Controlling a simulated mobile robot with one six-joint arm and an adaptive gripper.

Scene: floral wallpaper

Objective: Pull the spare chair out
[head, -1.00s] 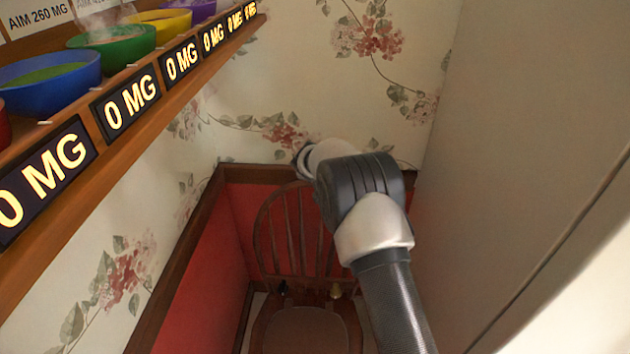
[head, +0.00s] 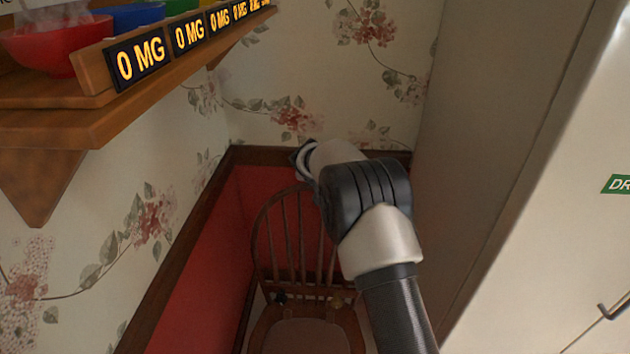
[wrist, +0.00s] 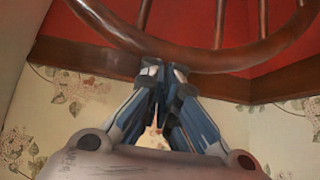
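The wooden chair (head: 306,289) has a hooped back with thin spindles and a padded seat. It stands low in the red-panelled nook, its back toward the far wall, its seat cut off by the frame's bottom. My gripper reaches the hoop's top in the head view, where my arm hides the fingers and part of the hoop. In the wrist view my gripper (wrist: 166,72) has its blue fingers drawn together at the edge of the chair's curved top rail (wrist: 228,58), apparently gripping it; the exact contact is partly hidden.
A wooden shelf (head: 75,128) with coloured bowls (head: 60,45) and lit "0 MG" displays juts out at upper left. A pale wall or cabinet side (head: 480,130) bounds the right, with a white door and handle (head: 612,312) nearer. Low red panelling (head: 215,265) lines the left.

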